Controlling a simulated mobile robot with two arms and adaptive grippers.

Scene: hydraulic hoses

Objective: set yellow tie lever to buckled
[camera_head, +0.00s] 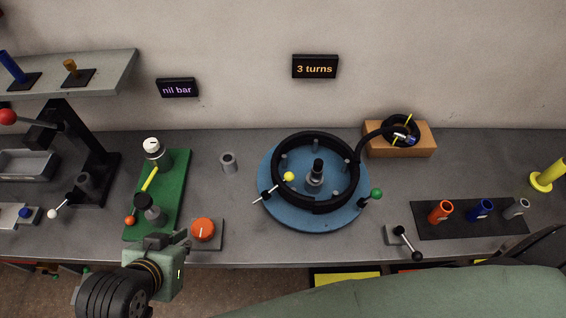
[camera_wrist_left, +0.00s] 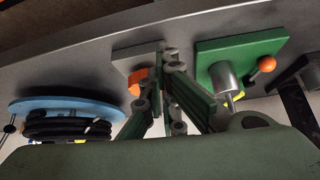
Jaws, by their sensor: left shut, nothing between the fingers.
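The yellow tie lever (camera_head: 288,177) is a thin pale rod with a yellow ball at its inner end. It sits at the front left of the black hose coil (camera_head: 316,142) on the round blue plate (camera_head: 345,218). The ball points inward and to the right. My left gripper (camera_head: 183,240) is shut and empty near the bench's front edge, left of the lever and apart from it. Its fingers (camera_wrist_left: 166,50) show in the left wrist view, with the blue plate (camera_wrist_left: 30,104) at the left. The lever's ball cannot be made out there. My right gripper is not in view.
An orange knob (camera_head: 203,230) stands close to my left gripper, beside a green board (camera_head: 173,207) with fittings. A green-ball lever (camera_head: 376,194) is at the plate's right. A grey cylinder (camera_head: 228,163) stands left of the plate. Signs read "nil bar" and "3 turns".

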